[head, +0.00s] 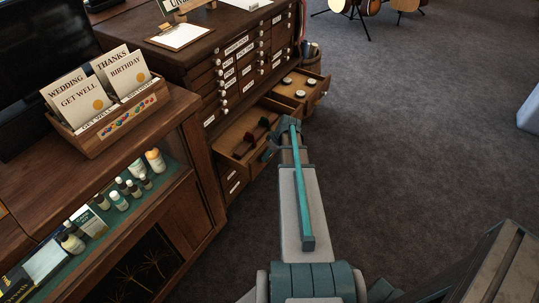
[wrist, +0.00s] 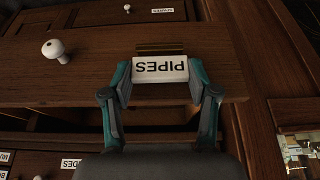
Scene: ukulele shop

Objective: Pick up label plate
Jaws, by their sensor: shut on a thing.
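The label plate (wrist: 160,67) is a white block marked PIPES, upside down in the wrist view. My gripper (wrist: 159,76) is shut on it, one teal finger at each side. The plate is in front of a dark wooden drawer front (wrist: 60,85), close to a brass strip (wrist: 160,48); I cannot tell whether it touches the wood. In the head view my gripper (head: 284,128) is at the open drawers of the cabinet, and the label plate cannot be made out there.
The wooden cabinet (head: 190,62) has several labelled drawers with white knobs. A lower drawer (head: 232,150) and another drawer (head: 318,93) stand open. A glass-fronted counter (head: 200,180) with a card box (head: 110,120) is at the left. Grey carpet (head: 420,120) lies clear at the right.

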